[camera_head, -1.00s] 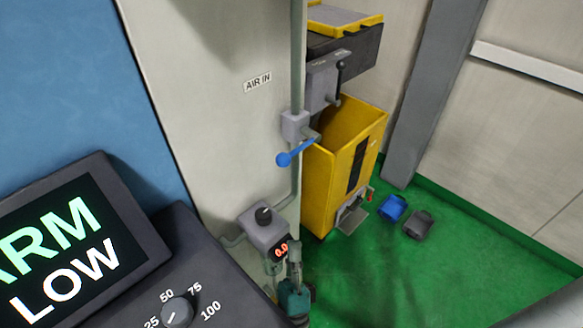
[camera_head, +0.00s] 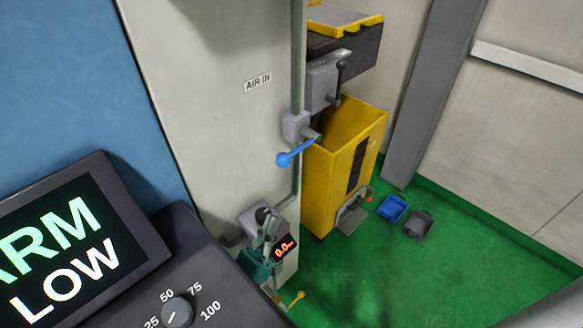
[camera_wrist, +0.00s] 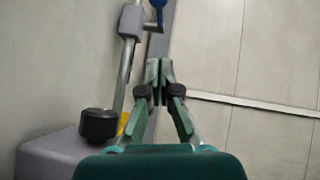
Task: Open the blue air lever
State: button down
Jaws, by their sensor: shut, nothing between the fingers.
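The blue air lever (camera_head: 296,153) sticks out from a grey valve block (camera_head: 295,126) on a vertical pipe, below the "AIR IN" label. It slants down to the left and ends in a round blue ball. In the wrist view the blue lever (camera_wrist: 157,14) shows at the top edge, partly cut off. My gripper (camera_head: 268,217) is below the lever, in front of the grey regulator box, apart from the lever. In the wrist view my gripper (camera_wrist: 160,70) has its fingertips together, empty, pointing up below the lever.
The regulator box has a black knob (camera_wrist: 98,124) and a red "0.0" display (camera_head: 284,248). A yellow bin (camera_head: 327,185) stands right of the pipe, below a grey box with a black lever (camera_head: 340,78). A monitor (camera_head: 75,250) is at left. The green floor (camera_head: 440,280) is open.

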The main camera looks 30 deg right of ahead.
aim_at(289, 157)
jog(key=x, duration=1.3)
jog(key=shift+a+r, duration=0.3)
jog(key=shift+a, duration=0.05)
jog(key=shift+r, duration=0.35)
jog(key=shift+a+r, duration=0.1)
jog(key=shift+r, duration=0.1)
jog(key=shift+a+r, duration=0.15)
jog(key=shift+r, duration=0.7)
jog(key=shift+a+r, duration=0.1)
jog(key=shift+r, duration=0.75)
jog(key=d+r+m+g+y, duration=0.1)
jog(key=d+r+g+y, duration=0.1)
jog(key=d+r, duration=0.3)
jog(key=shift+w+d+r+m+g+y, duration=0.4)
jog(key=shift+r+y, duration=0.4)
jog(key=shift+r, duration=0.75)
jog(key=shift+w, duration=0.1)
